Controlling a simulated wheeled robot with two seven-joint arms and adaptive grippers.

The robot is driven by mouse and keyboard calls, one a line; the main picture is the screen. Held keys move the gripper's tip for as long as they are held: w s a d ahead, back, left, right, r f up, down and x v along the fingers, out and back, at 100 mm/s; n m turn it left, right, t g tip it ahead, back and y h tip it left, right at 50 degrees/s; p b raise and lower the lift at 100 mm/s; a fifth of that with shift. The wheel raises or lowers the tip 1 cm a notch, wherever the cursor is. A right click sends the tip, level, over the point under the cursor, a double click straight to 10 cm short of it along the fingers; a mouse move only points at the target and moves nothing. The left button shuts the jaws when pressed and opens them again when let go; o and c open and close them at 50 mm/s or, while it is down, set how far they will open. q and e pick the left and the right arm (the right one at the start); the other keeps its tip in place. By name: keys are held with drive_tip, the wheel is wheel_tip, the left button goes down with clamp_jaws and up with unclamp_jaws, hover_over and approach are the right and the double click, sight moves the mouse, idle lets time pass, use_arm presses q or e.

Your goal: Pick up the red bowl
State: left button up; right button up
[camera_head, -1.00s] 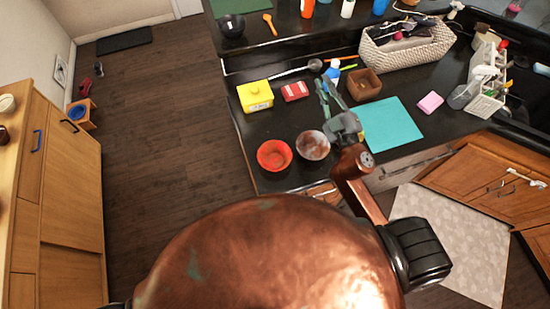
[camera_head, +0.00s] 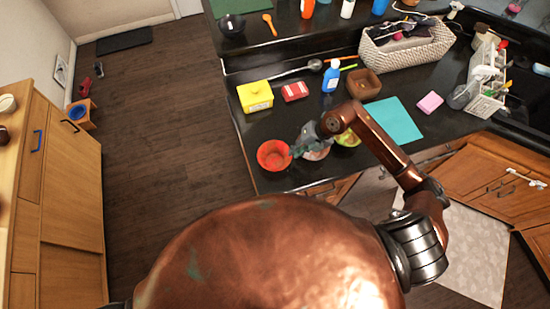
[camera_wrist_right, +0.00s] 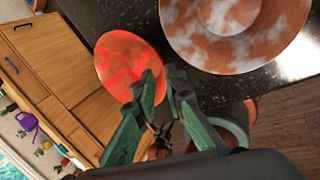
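The red bowl (camera_head: 272,156) stands on the dark counter near its front left corner. In the right wrist view the red bowl (camera_wrist_right: 125,58) is left of centre, its inside facing me. My right gripper (camera_head: 294,152) is at the bowl's right side. In the wrist view its green fingers (camera_wrist_right: 160,79) are apart with nothing held between them. One fingertip overlaps the bowl's rim and the other shows just past it; I cannot tell whether they touch it. My left gripper is not in view.
A mottled brown-white bowl (camera_wrist_right: 235,22) stands close beside the red one, partly hidden by my right arm in the head view. A yellow-green bowl (camera_head: 348,139) is further right. A yellow container (camera_head: 255,97), a red box (camera_head: 295,91) and a blue bottle (camera_head: 331,77) stand behind.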

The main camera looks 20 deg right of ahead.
sight(288, 158)
drive_tip(key=p+x, duration=0.1)
drive_tip(key=x, duration=0.6)
drive_tip(key=shift+d+p, duration=0.1)
drive_tip(key=shift+p, duration=0.2)
drive_tip(key=shift+c, duration=0.3)
clamp_jaws()
drive_tip(key=shift+r, duration=0.1)
